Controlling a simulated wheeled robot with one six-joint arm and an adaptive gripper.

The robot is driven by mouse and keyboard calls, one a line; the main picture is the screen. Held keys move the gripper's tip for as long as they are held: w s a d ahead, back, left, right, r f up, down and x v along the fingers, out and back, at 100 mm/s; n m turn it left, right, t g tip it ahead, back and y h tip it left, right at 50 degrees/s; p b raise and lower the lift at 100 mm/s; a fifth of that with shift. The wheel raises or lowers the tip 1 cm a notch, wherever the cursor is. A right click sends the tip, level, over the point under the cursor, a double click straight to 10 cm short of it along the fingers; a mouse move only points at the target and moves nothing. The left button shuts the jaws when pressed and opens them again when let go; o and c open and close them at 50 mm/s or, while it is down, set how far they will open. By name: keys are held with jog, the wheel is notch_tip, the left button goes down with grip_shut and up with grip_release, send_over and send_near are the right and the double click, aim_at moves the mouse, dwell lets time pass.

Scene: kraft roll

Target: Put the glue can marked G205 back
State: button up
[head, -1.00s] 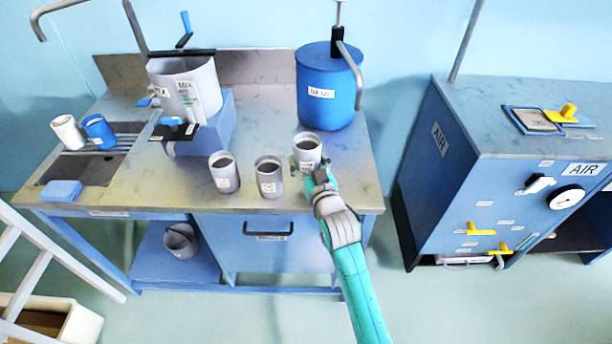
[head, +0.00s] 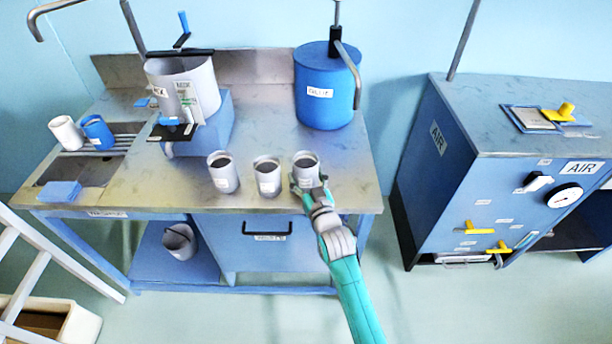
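Three grey cans with small white labels are in a row near the front edge of the steel bench top (head: 140,187): a left can (head: 222,178), a middle can (head: 267,182) and a right can (head: 306,163). The labels are too small to read, so I cannot tell which is G205. My gripper (head: 308,186) is at the right can from the front, with its fingers around the can's lower part. It appears shut on this can. The can is upright; its base is hidden, so I cannot tell whether it touches the bench.
A blue glue drum (head: 324,98) stands behind the right can. A grey mixing pot (head: 183,88) on a blue stand is further left. A blue air cabinet (head: 450,150) stands right, across a floor gap.

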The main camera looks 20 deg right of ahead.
jog(key=shift+o, duration=1.2)
jog(key=shift+r, duration=0.1)
jog(key=shift+s, duration=0.15)
jog(key=s, duration=1.1)
jog(key=shift+s, duration=0.35)
